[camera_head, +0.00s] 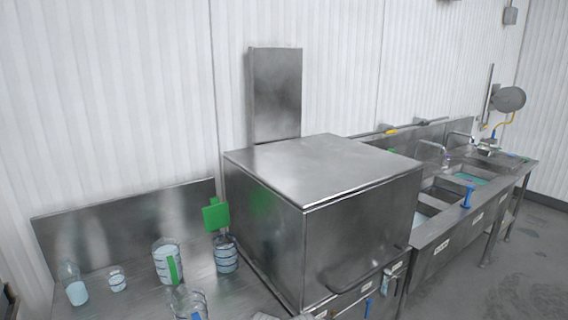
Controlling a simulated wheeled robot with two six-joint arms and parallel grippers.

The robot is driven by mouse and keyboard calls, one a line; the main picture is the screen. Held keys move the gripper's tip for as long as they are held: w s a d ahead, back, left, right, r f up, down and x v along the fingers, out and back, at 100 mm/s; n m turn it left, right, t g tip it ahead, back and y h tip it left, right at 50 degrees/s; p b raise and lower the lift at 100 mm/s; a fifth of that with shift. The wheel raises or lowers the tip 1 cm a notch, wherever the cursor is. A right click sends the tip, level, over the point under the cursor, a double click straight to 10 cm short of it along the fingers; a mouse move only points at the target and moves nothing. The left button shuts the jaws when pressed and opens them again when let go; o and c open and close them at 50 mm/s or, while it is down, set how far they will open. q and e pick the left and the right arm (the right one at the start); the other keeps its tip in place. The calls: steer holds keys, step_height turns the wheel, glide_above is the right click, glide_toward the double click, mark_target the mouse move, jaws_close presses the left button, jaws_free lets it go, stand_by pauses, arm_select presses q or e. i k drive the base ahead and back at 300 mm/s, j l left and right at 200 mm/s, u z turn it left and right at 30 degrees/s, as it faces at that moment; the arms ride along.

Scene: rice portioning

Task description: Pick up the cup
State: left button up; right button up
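Several clear cups or jugs with dark ring lines stand on the steel counter (130,300) at the lower left. A small cup (117,279) holds a little pale content. To its left is a taller clear container (74,285) with pale content. A larger jug with a green strip (166,258) stands to its right, and another jug (225,256) stands by the steel box. One more jug (188,302) is at the bottom edge, partly cut off. I cannot tell which one is the task's cup. Neither gripper can be made out in this view.
A large steel box-shaped unit (320,170) stands right of the cups and walls off that side. A green square (215,217) shows near the counter's back panel. Sinks (467,178) with taps run along the right. Grey floor (520,260) is open at the far right.

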mark_target(116, 279)
steer(key=u, duration=1.25)
